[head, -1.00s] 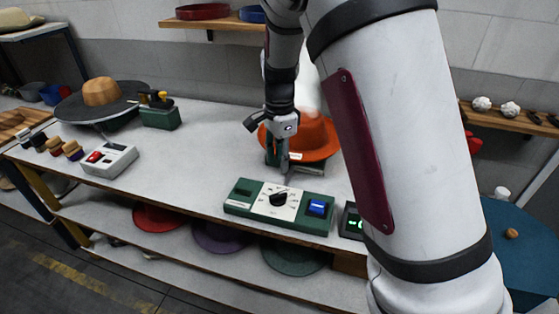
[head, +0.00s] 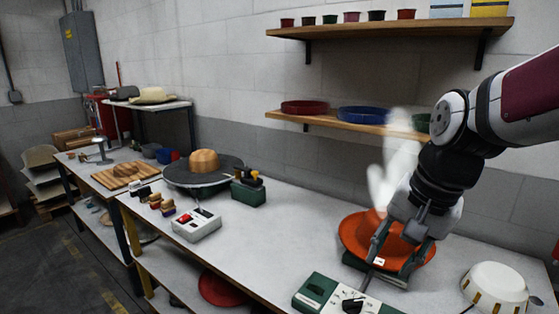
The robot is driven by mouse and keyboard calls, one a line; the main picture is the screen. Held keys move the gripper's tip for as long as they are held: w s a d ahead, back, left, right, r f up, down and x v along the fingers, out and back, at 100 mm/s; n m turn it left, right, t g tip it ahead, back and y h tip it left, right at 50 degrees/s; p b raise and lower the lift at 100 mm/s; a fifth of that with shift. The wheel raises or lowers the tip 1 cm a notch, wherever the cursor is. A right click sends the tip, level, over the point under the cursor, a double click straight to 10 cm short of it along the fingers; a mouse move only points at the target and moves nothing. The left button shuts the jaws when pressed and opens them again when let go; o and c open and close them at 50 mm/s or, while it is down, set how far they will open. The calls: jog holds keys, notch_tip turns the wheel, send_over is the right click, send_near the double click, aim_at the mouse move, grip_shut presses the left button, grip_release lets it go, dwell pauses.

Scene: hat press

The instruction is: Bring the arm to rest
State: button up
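My gripper (head: 390,267) hangs at the right of the head view, pointing down, with its two fingers spread apart and nothing seen between them. It is in front of an orange-red hat (head: 355,236) with a wide brim, which rests on a dark base on the workbench (head: 265,235). Whether the fingers touch the hat or base cannot be told. My arm enters from the right edge.
A green control box (head: 318,290) with a dial is at the bottom, partly cut off. A white round item (head: 497,284) stands at right. White steam (head: 398,165) rises behind the gripper. Wall shelves (head: 400,28) hang above. A white switch box (head: 197,226) sits left; the bench middle is clear.

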jog(key=s+r+n+t+h, duration=0.1)
jog(key=s+r+n+t, duration=0.1)
jog(key=s+n, duration=0.5)
jog(key=shift+s+d+r+n+t, duration=0.25)
jog(key=shift+s+r+n+t, duration=0.05)
jog(key=shift+s, duration=2.75)
